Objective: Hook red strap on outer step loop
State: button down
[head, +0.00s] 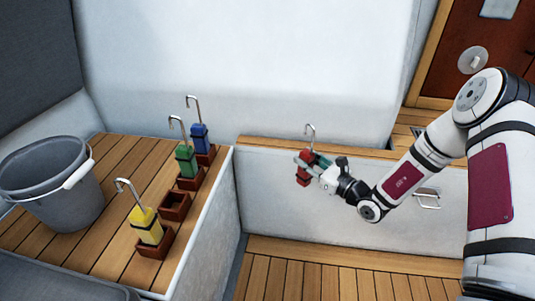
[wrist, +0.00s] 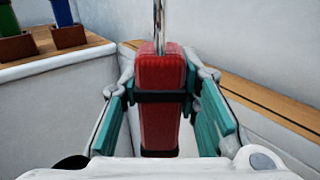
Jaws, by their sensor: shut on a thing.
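The red strap (head: 303,168) is a red block with a dark band and a silver hook rising from its top. My gripper (head: 308,166) is shut on its body and holds it upright in front of the white step face, near the wooden top edge. In the wrist view the red strap (wrist: 161,75) stands between the two teal-padded fingers, and the upper part of its hook is cut off. A metal loop (head: 428,200) is on the step face to the right, partly behind my arm; the strap is apart from it. I cannot tell whether another loop is hidden.
On the left wooden bench stand blue (head: 200,138), green (head: 186,160) and yellow (head: 146,226) hooked straps in brown holders. An empty holder (head: 174,206) is between green and yellow. A grey bucket (head: 50,190) stands further left. The slatted floor (head: 320,280) below is clear.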

jog(key=s+d+f+m+t+h+b, duration=0.1)
jog(key=d+f+m+t+h, duration=0.15)
jog(key=d+f, duration=0.65)
jog(key=s+d+f+m+t+h+b, duration=0.2)
jog(key=d+f+m+h, duration=0.15)
jog(key=d, duration=1.15)
jog(key=s+d+f+m+h+b, duration=0.1)
jog(key=s+d+f+m+h, duration=0.1)
jog(key=s+d+f+h, duration=0.45)
jog(key=s+d+f+m+h+b, duration=0.15)
jog(key=s+d+f, duration=0.25)
jog(key=s+d, duration=0.65)
jog(key=w+d+f+b, duration=0.1)
jog(key=w, duration=0.7)
jog(key=w+d+f+b, duration=0.2)
jog(key=w, duration=0.6)
jog(key=shift+w+f+t, duration=0.2)
jog(key=shift+w+t, duration=0.2)
jog(key=shift+t, duration=0.05)
jog(key=shift+d+m, duration=0.1)
jog(key=shift+m, duration=0.15)
